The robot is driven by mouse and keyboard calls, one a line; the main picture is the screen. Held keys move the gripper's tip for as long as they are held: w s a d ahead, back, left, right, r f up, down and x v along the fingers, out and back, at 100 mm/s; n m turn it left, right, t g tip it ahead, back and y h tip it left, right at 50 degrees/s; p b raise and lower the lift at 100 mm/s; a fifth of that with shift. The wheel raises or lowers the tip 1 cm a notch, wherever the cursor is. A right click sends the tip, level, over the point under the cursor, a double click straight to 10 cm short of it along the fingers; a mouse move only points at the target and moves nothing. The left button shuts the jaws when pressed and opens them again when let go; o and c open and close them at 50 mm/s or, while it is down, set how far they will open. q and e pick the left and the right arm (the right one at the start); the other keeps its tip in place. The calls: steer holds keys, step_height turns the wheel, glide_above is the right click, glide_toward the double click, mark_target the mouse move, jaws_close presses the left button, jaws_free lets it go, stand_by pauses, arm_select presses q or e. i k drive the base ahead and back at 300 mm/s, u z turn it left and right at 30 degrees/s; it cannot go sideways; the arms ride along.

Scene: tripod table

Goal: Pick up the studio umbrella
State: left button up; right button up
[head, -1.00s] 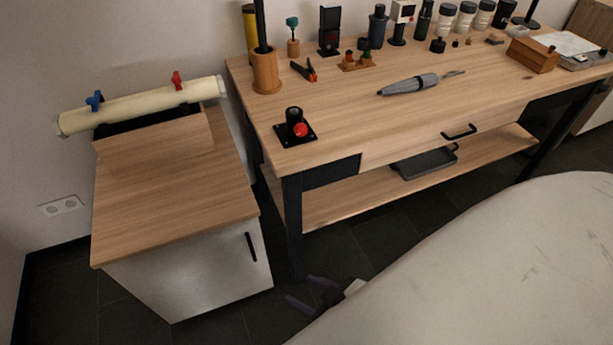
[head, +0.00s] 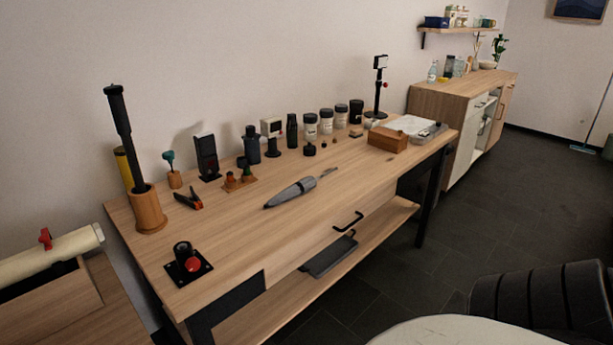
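A grey, tapered, folded thing with a thin shaft (head: 292,192) lies on the wooden workbench (head: 235,245). It looks like the closed studio umbrella. Its thin shaft points to the back right and its dark tip to the front left. It lies flat, with clear bench top around it. A tall black rod-like thing (head: 119,120) stands upright in a wooden cup (head: 149,211) at the bench's left end. Neither of my grippers is in view.
A black square mount with a red knob (head: 187,263) sits at the near left corner. A pale rounded surface (head: 450,331) and a black ribbed chair (head: 540,303) fill the lower right.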

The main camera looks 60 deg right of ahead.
mark_target(303, 186)
steer(key=z, duration=3.3)
steer(key=i, duration=2.15)
steer(key=u, duration=2.35)
